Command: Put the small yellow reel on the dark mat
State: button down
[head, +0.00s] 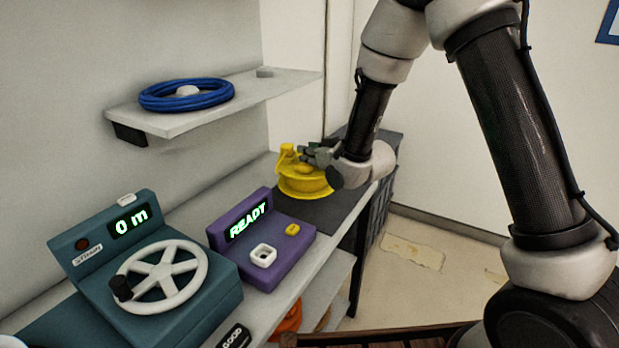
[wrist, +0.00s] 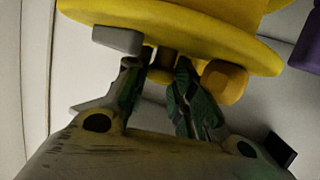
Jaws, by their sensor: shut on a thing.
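The small yellow reel (head: 303,182) is at the far end of the bench in the head view, over the dark mat (head: 338,208). I cannot tell whether it touches the mat. My gripper (head: 318,153) is at the reel's right side, shut on it. The reel hides part of the mat.
A purple box reading READY (head: 262,235) stands just in front of the mat. A teal machine with a white handwheel (head: 160,275) is nearer. A shelf (head: 285,88) with a blue cable coil (head: 187,95) hangs above left. An orange thing (head: 288,322) sits below the bench.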

aim_at(310, 172)
jog(key=shift+f, duration=3.05)
jog(key=c, duration=1.2)
grip_release()
jog(key=shift+f, duration=0.15)
